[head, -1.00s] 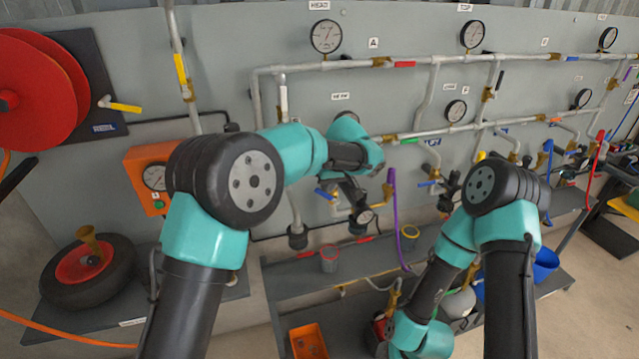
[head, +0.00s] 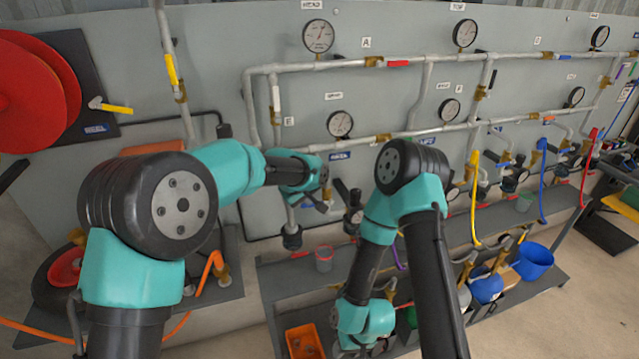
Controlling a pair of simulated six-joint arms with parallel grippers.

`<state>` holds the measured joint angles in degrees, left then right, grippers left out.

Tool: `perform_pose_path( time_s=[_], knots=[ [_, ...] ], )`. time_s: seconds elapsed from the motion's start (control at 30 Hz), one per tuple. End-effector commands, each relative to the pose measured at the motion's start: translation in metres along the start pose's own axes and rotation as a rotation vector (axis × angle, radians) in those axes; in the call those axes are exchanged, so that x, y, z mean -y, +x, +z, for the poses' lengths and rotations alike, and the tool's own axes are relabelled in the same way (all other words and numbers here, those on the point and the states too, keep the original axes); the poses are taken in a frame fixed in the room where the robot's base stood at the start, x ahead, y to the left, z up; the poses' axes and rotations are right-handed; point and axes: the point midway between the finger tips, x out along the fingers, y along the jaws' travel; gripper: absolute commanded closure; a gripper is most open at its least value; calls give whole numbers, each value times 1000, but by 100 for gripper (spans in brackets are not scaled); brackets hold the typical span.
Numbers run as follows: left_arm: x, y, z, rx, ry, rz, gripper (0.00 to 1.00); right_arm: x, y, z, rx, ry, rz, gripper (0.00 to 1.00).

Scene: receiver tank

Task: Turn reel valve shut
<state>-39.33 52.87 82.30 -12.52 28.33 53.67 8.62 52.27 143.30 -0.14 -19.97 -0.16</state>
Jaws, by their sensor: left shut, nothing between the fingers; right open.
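The red hose reel (head: 35,90) is on the wall panel at the far left. The reel valve beside it has a yellow lever (head: 115,108) that points right and slightly down, above a small blue label (head: 96,128). My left gripper (head: 322,203) is shut and empty in front of the panel's middle pipes, far right of the reel valve and not touching it. My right gripper (head: 350,346) is low, near the lower shelf, mostly hidden by its own wrist; its fingers are hard to make out.
A pipe with another yellow handle (head: 171,70) stands between the reel and the gauges. An orange hose (head: 208,270) runs below my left arm. An orange bin (head: 305,341) and a blue bucket (head: 533,260) are low down. Pipes and gauges (head: 318,36) cover the panel to the right.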

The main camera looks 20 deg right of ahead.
Motion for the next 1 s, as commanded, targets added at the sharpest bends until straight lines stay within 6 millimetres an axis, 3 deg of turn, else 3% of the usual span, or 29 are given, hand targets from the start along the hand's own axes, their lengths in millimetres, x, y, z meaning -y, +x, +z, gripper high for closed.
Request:
perform_pose_path(
  time_s=[0.77, 1.0],
  knots=[
    [6, 4, 1, 2, -1, -4, 100, 0, 0, 0, 0, 0, 0, 57],
    [-1, -12, -4, -1, -3, -3, 100, 0, 0, 0, 0, 0, 0, 57]
  ],
)
